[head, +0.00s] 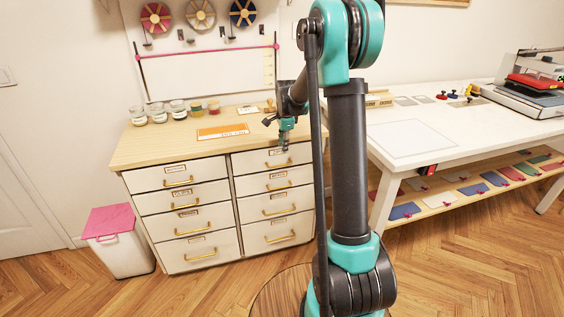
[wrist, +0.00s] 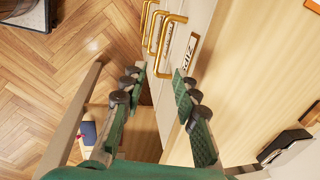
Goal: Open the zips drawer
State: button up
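The drawer cabinet (head: 220,165) has two columns of white drawers with brass handles and small labels. My gripper (head: 286,143) is at the front top edge of the right column, over the top right drawer (head: 255,160). That drawer looks shut, and my gripper partly covers its label. In the wrist view my gripper (wrist: 157,82) is open, with green fingers apart and nothing held between them. The nearest brass handle (wrist: 168,45) lies ahead of the fingertips, apart from them. The label (wrist: 190,52) beside it appears to read "ZIPS".
Jars (head: 158,112) and an orange-and-white mat (head: 222,131) lie on the cabinet's wooden top. A white bin with a pink lid (head: 106,222) stands left. A white table (head: 450,130) stands right. The floor before the cabinet is clear.

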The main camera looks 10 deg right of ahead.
aim_at(282, 161)
jog(key=f, duration=0.3)
jog(key=w+f, duration=0.1)
jog(key=f, duration=0.5)
jog(key=shift+w+a+f, duration=0.1)
jog(key=shift+w+f, duration=0.05)
jog(key=shift+w, duration=0.15)
grip_shut()
